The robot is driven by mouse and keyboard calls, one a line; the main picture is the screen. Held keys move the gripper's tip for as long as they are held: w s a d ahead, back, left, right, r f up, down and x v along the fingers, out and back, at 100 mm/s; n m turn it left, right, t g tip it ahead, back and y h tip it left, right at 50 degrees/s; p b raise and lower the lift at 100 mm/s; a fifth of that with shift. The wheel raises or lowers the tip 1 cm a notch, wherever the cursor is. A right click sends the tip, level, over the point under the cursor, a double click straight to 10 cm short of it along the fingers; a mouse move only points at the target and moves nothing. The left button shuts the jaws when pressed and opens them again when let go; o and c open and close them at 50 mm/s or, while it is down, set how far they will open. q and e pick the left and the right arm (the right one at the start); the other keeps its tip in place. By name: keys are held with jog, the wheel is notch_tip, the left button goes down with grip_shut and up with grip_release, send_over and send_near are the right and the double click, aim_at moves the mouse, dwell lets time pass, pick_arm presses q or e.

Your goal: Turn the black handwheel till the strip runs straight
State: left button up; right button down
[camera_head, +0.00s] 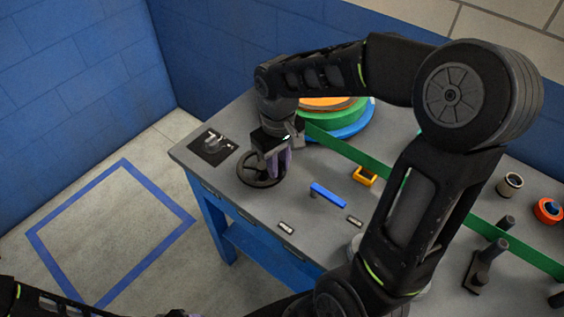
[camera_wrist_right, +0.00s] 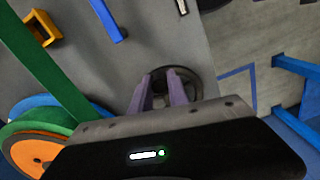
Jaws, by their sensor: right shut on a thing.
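The black handwheel (camera_head: 246,176) lies at the near left part of the grey table top. My right gripper (camera_head: 279,163) reaches down to its right-hand side and is shut on it. The exact spot of the hold is hidden by the purple fingers. In the wrist view, the fingers (camera_wrist_right: 163,92) stand in front of the handwheel (camera_wrist_right: 190,76). The green strip (camera_head: 345,150) runs from the stacked coloured discs (camera_head: 345,120) toward the lower right, partly hidden behind my right arm. I cannot tell whether it runs quite straight.
A black plate with a lever (camera_head: 212,146) is left of the wheel. A blue bar (camera_head: 328,194), a yellow guide (camera_head: 365,175) and small metal pieces lie to its right. Black posts (camera_head: 485,262) and an orange roll (camera_head: 548,210) stand farther right. Blue walls close the back.

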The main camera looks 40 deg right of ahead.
jog(key=shift+s+a+m+b, duration=0.15)
jog(key=shift+a+m+b, duration=0.6)
jog(key=shift+m, duration=0.95)
jog(key=shift+a, duration=0.25)
jog(key=c, duration=1.3)
grip_release()
jog(key=shift+d, duration=0.1)
notch_tip(320, 180, up, 8)
jog(key=shift+f, duration=0.1)
